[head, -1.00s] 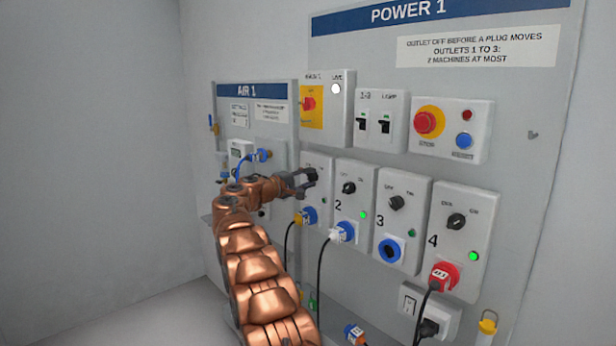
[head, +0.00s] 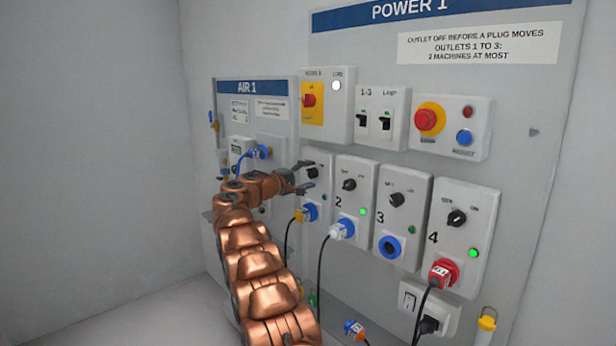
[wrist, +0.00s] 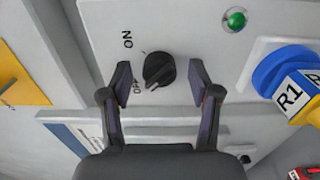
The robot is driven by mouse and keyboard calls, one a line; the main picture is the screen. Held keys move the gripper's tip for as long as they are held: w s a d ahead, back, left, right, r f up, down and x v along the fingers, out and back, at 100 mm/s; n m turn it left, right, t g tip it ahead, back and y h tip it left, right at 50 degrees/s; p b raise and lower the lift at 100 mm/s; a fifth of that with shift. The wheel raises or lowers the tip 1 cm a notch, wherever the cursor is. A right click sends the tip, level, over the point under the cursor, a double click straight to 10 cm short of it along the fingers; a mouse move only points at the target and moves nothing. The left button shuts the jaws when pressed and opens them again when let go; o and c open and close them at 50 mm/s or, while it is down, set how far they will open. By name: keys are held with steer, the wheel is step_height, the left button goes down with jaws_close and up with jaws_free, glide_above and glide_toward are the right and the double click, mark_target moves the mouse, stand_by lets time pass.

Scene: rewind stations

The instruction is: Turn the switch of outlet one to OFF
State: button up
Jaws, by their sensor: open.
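The switch of outlet one is a black round knob (wrist: 158,70) on a light grey panel. In the wrist view its ON label is at upper left and its OFF label at lower left; its pale mark seems to lie near OFF. My gripper (wrist: 160,77) is open, one finger on each side of the knob, with gaps visible. In the head view my gripper (head: 304,176) is at the outlet one panel (head: 325,190) and partly hides the switch. The green lamp (wrist: 235,19) of outlet one looks dim beside the bright lamp of outlet two (head: 363,212).
A blue and yellow plug marked R1 (wrist: 295,95) sits in outlet one, close to the gripper. Outlets two (head: 350,180), three (head: 403,190) and four (head: 478,212) stand to the right. The AIR 1 board (head: 285,120) is at left, and a breaker box (head: 382,100) is above.

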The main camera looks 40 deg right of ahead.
steer(key=shift+a, duration=0.15)
steer(key=a, duration=1.1)
steer(key=shift+w+a, duration=0.15)
steer(key=shift+a, duration=0.2)
steer(key=s+a+f+y+p, duration=0.3)
steer(key=s+a+y, duration=0.3)
steer(key=s+a, duration=0.7)
steer(key=s+a+f+g+y+p, duration=0.1)
steer(key=s+a+f+y+p, duration=0.2)
steer(key=s+a, duration=1)
steer(key=s+a+f+y+p, duration=0.3)
steer(key=s+a+y, duration=0.6)
steer(key=s, duration=1.4)
steer(key=a+p, duration=0.2)
steer(key=a, duration=0.2)
steer(key=shift+s+a+f+p, duration=0.3)
steer(key=shift+a+f+p, duration=0.05)
steer(key=shift+f+p, duration=0.05)
